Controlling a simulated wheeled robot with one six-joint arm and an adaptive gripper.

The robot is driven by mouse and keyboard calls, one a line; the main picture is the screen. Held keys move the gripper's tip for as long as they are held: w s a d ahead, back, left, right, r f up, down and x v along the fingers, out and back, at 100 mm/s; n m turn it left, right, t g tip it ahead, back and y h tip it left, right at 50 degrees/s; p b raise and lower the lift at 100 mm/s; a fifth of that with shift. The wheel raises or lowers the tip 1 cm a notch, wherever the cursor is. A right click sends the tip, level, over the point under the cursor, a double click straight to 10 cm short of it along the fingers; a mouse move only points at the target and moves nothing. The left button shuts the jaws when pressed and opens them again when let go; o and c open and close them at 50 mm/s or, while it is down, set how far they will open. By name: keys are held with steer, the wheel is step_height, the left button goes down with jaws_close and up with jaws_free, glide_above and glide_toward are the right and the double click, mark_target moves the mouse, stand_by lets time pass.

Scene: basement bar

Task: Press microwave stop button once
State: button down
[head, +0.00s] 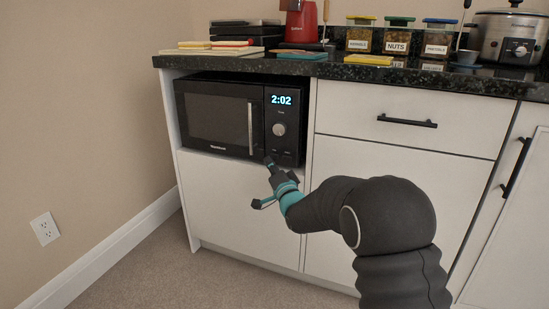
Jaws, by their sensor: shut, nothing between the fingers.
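The black microwave (215,110) sits in an open niche of the white cabinet, under the dark countertop. Its door with a vertical silver handle is shut. Its control panel at the right has a display (282,100) reading 2:02 and a round silver knob (279,129). Small buttons below the knob are too small to read, and my gripper partly covers the panel's bottom edge. My gripper (269,162) is shut and empty, with its tip at the lower part of the panel. I cannot tell whether it touches the panel.
The dark countertop (345,72) above holds stacked boards, a red appliance (301,22), several labelled jars and a silver cooker (510,38). A drawer handle (407,121) sticks out at the right. The carpet floor (150,280) at the left is clear.

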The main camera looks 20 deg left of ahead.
steer(key=shift+s+a, duration=0.2)
steer(key=shift+s, duration=2.2)
